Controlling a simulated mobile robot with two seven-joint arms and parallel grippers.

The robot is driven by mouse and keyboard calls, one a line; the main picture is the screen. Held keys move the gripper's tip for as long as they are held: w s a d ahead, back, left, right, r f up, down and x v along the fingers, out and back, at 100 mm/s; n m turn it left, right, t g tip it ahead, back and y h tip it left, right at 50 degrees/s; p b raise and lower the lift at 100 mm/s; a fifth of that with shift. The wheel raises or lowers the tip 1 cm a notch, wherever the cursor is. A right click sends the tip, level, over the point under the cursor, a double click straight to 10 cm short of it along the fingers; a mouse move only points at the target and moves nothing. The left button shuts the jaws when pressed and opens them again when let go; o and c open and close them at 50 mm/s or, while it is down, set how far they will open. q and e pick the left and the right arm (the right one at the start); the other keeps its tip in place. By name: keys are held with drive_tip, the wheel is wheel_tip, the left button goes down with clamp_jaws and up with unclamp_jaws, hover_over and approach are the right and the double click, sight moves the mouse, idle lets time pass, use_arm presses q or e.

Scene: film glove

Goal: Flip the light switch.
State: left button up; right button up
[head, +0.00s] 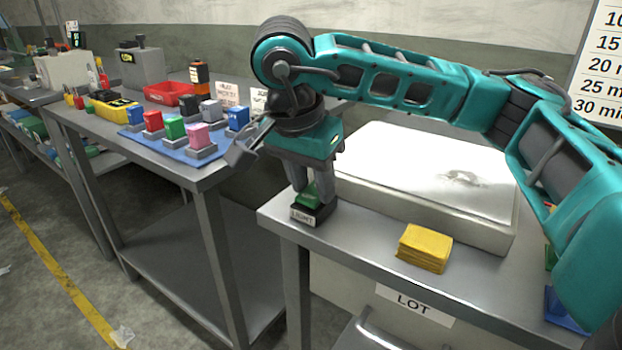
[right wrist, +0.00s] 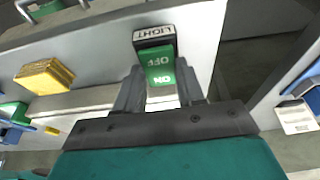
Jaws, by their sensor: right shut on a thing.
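The light switch (head: 312,214) is a black block labelled LIGHT with a green rocker on top. It stands at the near left corner of the right metal table. My right gripper (head: 312,190) points down over it, with its fingers on either side of the green rocker. In the right wrist view the rocker of the switch (right wrist: 158,62) shows the word OFF between the fingers of my right gripper (right wrist: 159,88). More lettering near the fingers is too small to read surely. The gripper is shut on the switch. My left gripper is not in view.
Behind the switch lies a white light box (head: 420,180) with a bright top. A yellow stack (head: 425,248) sits to its right on the table (head: 345,240). The left table holds a blue mat (head: 180,149) with several coloured blocks and a red tray (head: 168,93).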

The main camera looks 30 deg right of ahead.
sight(314, 192)
drive_tip(key=y, duration=0.1)
drive_tip(key=g+y, duration=0.1)
drive_tip(key=y, duration=0.1)
drive_tip(key=shift+w+d, duration=0.15)
drive_tip(key=shift+d, duration=0.2)
drive_tip(key=o, duration=1)
drive_tip(key=shift+o, duration=0.2)
drive_tip(key=shift+r+p, duration=0.15)
drive_tip(key=shift+p, duration=0.15)
wheel_tip(314, 192, up, 13)
drive_tip(key=p, duration=0.4)
drive_tip(key=shift+a, duration=0.15)
